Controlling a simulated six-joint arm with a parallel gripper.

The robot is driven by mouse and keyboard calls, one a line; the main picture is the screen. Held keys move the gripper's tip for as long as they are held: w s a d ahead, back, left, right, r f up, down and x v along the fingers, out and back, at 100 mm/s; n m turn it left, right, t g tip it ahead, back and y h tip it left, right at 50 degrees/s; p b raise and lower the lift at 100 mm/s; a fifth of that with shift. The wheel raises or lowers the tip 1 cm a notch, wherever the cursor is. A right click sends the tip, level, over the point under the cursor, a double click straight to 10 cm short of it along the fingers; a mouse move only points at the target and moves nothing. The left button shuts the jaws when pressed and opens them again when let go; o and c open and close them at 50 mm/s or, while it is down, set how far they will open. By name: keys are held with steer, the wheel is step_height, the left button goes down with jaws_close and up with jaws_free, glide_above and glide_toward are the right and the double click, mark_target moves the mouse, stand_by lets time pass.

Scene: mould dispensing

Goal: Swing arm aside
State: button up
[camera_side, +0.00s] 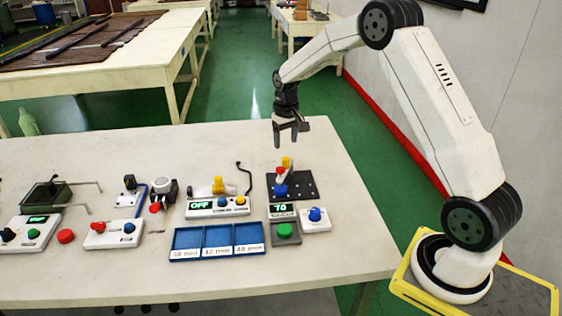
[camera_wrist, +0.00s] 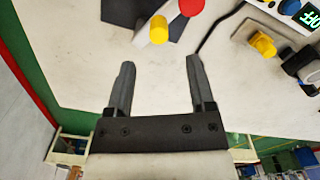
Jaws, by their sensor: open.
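My gripper (camera_side: 291,133) hangs from my arm above the back right part of the white table (camera_side: 130,150). In the wrist view my gripper (camera_wrist: 157,85) has its two dark fingers wide apart with nothing between them. Below it in the side view is a black plate with holes (camera_side: 305,186), which carries a small fixture (camera_side: 282,178) with red, yellow and blue parts. In the wrist view, the fixture's yellow end (camera_wrist: 158,30) and red end (camera_wrist: 191,7) show at the top, beyond the fingertips and apart from them.
A blue three-part tray (camera_side: 170,243) is at the table's front. A box reading OFF (camera_side: 200,209), a display box (camera_side: 283,210), a green button (camera_side: 285,231) and a blue-knob box (camera_side: 316,222) stand near it. Other devices (camera_side: 28,234) fill the left. The table's back is clear.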

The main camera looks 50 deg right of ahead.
mark_target(286, 159)
steer(key=shift+d+f, duration=0.15)
steer(key=shift+f, duration=0.05)
steer(key=shift+f, duration=3.75)
jaws_close()
